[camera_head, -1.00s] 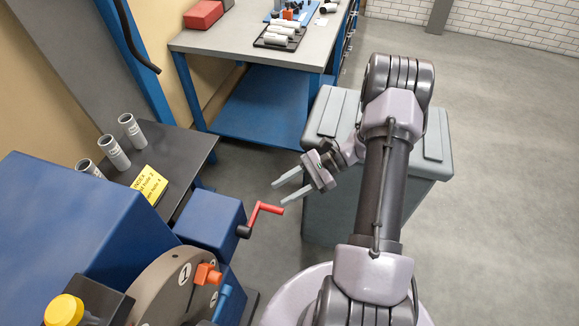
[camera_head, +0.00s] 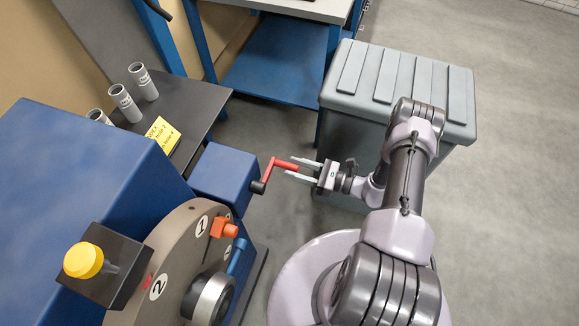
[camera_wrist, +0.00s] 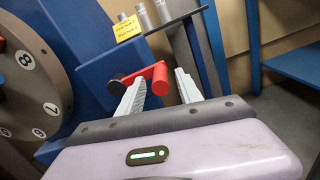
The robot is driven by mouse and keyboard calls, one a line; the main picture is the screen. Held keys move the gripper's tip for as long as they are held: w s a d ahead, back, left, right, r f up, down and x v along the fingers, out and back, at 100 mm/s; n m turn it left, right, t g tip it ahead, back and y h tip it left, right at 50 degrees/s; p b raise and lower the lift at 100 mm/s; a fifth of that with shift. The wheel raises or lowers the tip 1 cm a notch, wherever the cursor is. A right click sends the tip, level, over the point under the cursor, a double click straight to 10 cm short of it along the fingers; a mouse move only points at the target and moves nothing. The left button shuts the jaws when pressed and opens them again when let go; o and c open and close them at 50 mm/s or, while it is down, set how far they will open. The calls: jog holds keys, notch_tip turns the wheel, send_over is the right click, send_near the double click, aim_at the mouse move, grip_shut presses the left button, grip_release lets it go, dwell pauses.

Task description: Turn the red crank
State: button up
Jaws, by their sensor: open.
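The red crank (camera_head: 271,171) sticks out of the right side of a blue box (camera_head: 224,176) on the machine. Its arm rises from a black hub (camera_head: 257,187), and its red handle points right toward my gripper. My gripper (camera_head: 294,168) is open, with the end of the handle between or just at its fingertips. In the wrist view the crank (camera_wrist: 159,78) shows with its red handle between the two fingers (camera_wrist: 160,88) and a gap on either side. Whether a finger touches the handle cannot be told.
A numbered disc (camera_head: 172,250) with an orange clamp (camera_head: 222,228) and a yellow button (camera_head: 83,260) stand left of the crank. A dark shelf (camera_head: 203,108) holds grey cylinders (camera_head: 143,82) and a yellow sign (camera_head: 161,135). A grey lidded bin (camera_head: 395,90) stands behind my arm.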

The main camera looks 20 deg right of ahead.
jog(key=shift+x, duration=1.2)
grip_shut()
dwell(0.5)
